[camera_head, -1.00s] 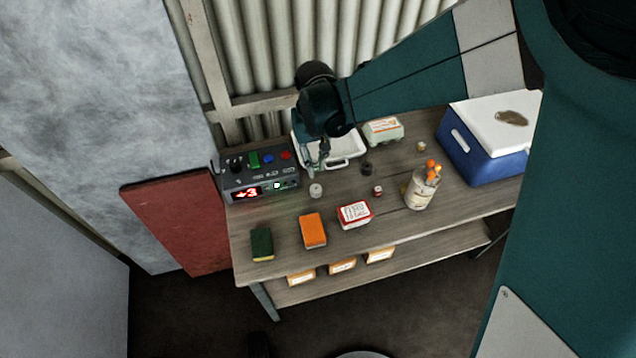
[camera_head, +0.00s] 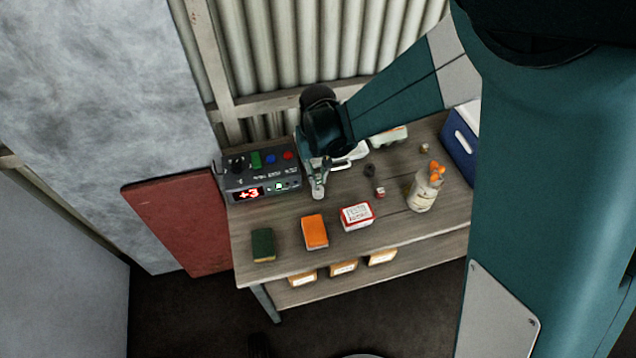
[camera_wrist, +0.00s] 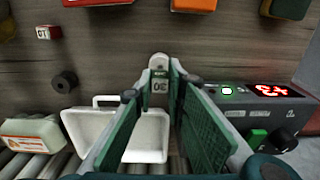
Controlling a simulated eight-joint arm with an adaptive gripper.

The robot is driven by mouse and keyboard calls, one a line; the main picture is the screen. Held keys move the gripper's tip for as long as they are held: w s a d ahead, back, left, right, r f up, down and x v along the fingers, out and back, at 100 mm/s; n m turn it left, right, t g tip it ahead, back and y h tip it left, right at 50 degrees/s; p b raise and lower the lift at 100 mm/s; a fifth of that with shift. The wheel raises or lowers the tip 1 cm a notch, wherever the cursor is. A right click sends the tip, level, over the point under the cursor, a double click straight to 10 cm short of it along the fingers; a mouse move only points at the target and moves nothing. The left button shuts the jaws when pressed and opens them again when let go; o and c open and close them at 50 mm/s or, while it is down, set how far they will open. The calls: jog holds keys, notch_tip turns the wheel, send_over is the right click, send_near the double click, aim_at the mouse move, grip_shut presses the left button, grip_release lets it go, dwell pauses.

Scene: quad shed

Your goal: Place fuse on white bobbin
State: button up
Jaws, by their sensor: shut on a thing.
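My gripper (camera_wrist: 160,82) is shut on the fuse (camera_wrist: 160,86), a small green and grey piece marked 30, held between the two green finger pads. The pale white bobbin (camera_wrist: 159,60) stands on the table just beyond the fuse in the wrist view, partly covered by it. In the head view my gripper (camera_head: 319,180) is right over the bobbin (camera_head: 318,196), which shows just below the fingertips. I cannot tell whether the fuse touches the bobbin.
A control box (camera_head: 235,182) showing +3 stands left of the gripper. A white tray (camera_wrist: 148,138), a dark ring (camera_wrist: 65,81) and a small red-and-white spool (camera_wrist: 47,32) are nearby. Orange (camera_head: 314,231) and red-and-white (camera_head: 356,215) boxes lie toward the table's front.

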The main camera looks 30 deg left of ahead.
aim_at(318, 183)
jog(key=shift+f, duration=1.85)
jog(key=shift+f+b, duration=0.15)
jog(key=shift+b, duration=0.2)
jog(key=o, duration=0.7)
jog(key=shift+r+p, duration=0.8)
jog(key=shift+r, duration=5.35)
